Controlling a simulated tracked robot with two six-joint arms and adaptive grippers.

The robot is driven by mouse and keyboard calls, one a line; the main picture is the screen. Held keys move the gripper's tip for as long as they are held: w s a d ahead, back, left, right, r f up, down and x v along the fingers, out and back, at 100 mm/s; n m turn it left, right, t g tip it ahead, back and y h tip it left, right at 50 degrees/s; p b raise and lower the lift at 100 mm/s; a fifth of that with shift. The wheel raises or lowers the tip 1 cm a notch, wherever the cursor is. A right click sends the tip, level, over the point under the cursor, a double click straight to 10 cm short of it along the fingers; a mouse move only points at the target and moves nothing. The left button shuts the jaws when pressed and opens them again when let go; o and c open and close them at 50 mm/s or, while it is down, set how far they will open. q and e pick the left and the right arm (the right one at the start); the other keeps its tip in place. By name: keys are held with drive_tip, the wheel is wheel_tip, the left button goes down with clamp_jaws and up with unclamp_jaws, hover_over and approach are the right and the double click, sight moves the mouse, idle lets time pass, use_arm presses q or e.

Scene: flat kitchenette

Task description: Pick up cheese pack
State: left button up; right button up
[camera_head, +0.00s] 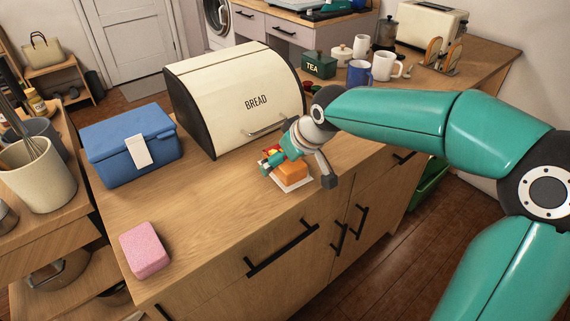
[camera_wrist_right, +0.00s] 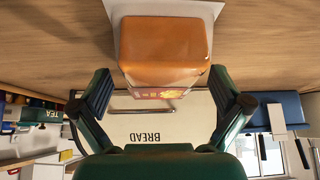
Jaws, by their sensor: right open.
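The cheese pack (camera_head: 292,173) is an orange block with a red and yellow label, on a white base. It rests on the wooden counter in front of the bread box, partly hidden by my right gripper (camera_head: 299,170). In the right wrist view the cheese pack (camera_wrist_right: 167,50) is centred just beyond the fingertips of my right gripper (camera_wrist_right: 162,95). The fingers are spread wide, with a visible gap on each side of the pack, and nothing is held. My left gripper is out of view.
A cream bread box (camera_head: 235,95) stands close behind the pack. A blue lunch box (camera_head: 130,150) and a pink sponge-like block (camera_head: 145,250) are to the left. A tea tin (camera_head: 318,65) and mugs (camera_head: 384,66) stand at the back right. The counter's front left is mostly clear.

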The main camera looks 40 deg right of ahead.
drive_tip(key=shift+r, duration=0.1)
drive_tip(key=c, duration=1.5)
